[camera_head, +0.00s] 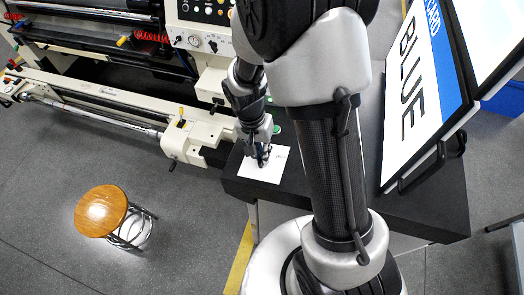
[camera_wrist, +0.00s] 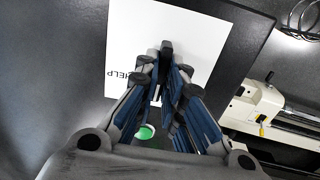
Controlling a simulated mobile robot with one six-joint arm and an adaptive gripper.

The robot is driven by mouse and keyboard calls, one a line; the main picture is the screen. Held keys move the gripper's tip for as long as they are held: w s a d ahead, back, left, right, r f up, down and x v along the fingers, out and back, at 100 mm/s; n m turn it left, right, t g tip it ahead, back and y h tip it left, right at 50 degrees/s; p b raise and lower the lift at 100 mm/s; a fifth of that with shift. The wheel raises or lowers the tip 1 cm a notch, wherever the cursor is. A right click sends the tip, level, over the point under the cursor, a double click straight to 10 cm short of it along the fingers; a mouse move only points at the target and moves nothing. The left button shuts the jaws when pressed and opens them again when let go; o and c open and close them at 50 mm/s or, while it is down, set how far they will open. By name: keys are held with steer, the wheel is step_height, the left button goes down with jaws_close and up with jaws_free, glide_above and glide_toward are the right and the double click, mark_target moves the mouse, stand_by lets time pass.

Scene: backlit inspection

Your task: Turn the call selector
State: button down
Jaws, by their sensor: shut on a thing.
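The call selector (camera_wrist: 166,48) shows as a small dark knob between my fingertips in the wrist view, on a white plate (camera_wrist: 205,35). The plate bears the word HELP, which appears upside down. My gripper (camera_wrist: 162,72) is shut on the selector; the fingers hide most of it and part of the plate. In the head view my gripper (camera_head: 262,156) reaches down onto the same white plate (camera_head: 268,169), and the selector cannot be made out there.
The plate lies on a dark bench top (camera_head: 405,205). A green round part (camera_wrist: 145,132) shows behind my fingers. A large BLUE card sign (camera_head: 412,90) stands at right. A cream machine (camera_head: 185,140) is at left, with a wooden stool (camera_head: 101,210) on open floor.

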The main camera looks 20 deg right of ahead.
steer(key=shift+n, duration=0.3)
steer(key=n, duration=0.5)
steer(key=n+p, duration=0.1)
steer(key=n, duration=0.5)
steer(key=shift+a, duration=0.1)
stand_by(0.4)
steer(key=shift+n, duration=0.3)
steer(key=c, duration=1.7)
jaws_free()
step_height(320, 180, up, 12)
steer(key=w+a, duration=0.1)
steer(key=shift+a, duration=0.3)
